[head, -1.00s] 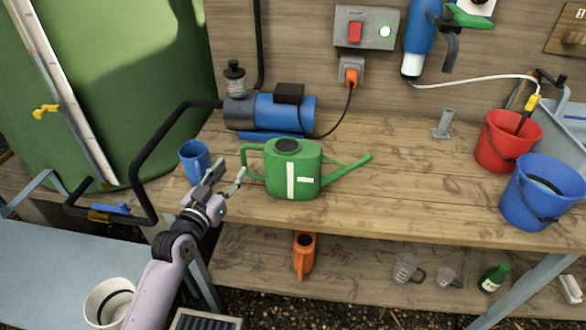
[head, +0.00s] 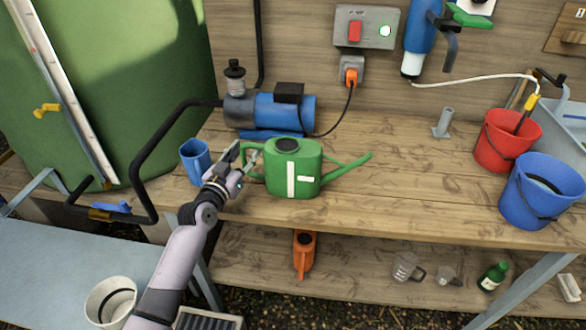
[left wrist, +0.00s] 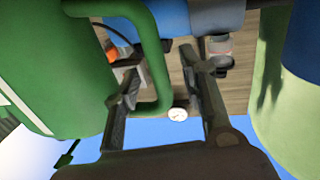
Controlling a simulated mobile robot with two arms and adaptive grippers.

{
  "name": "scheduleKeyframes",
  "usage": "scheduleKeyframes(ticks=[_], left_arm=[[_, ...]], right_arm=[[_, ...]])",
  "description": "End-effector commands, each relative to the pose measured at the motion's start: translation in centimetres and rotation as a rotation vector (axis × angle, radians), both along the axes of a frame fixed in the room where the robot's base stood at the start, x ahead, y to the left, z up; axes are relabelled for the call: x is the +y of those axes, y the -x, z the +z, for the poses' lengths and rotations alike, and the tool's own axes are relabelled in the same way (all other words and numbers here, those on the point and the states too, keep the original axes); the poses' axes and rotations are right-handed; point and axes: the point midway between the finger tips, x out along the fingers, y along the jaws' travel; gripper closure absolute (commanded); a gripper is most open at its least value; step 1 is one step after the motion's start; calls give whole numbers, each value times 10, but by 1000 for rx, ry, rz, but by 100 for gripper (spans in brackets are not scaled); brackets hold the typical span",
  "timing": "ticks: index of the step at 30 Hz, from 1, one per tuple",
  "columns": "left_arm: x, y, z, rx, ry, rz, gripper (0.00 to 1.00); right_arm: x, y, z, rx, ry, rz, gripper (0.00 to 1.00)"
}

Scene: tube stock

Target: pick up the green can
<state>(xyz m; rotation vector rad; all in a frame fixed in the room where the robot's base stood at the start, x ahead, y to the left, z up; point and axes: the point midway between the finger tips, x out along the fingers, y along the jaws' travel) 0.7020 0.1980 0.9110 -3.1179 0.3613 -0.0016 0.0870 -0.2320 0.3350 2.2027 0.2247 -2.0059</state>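The green can (head: 283,180) is a watering can standing upright on the wooden bench, its spout pointing right and its loop handle (head: 246,160) on the left. My left gripper (head: 242,157) is at that handle and is open. In the left wrist view the can's body (left wrist: 50,75) fills the left side. The outer bar of the handle (left wrist: 159,75) passes between the spread fingers (left wrist: 163,75), one finger appearing on the loop side and the other outside. I cannot tell whether either finger touches it. My right gripper is not in view.
A blue cup (head: 195,162) stands close to the left of my gripper. A blue pump (head: 284,112) sits behind the can, with a black pipe (head: 150,150) running left. Red (head: 497,148) and blue (head: 535,198) buckets stand at the right. The bench between is mostly clear.

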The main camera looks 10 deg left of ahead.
Motion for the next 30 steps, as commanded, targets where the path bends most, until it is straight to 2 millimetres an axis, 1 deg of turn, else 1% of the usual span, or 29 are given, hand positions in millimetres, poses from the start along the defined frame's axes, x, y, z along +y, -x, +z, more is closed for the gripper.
scheduleKeyframes(ticks=[1, 2, 17, 30], left_arm=[[0, 0, 0, 0, 0, 0, 65], [0, 0, 0, 0, 0, 0, 67], [0, 0, 0, 1, 0, 0, 100], [0, 0, 0, 1, 0, 0, 100]], right_arm=[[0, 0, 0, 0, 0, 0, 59], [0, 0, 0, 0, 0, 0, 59], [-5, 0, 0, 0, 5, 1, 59], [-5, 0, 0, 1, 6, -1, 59]])
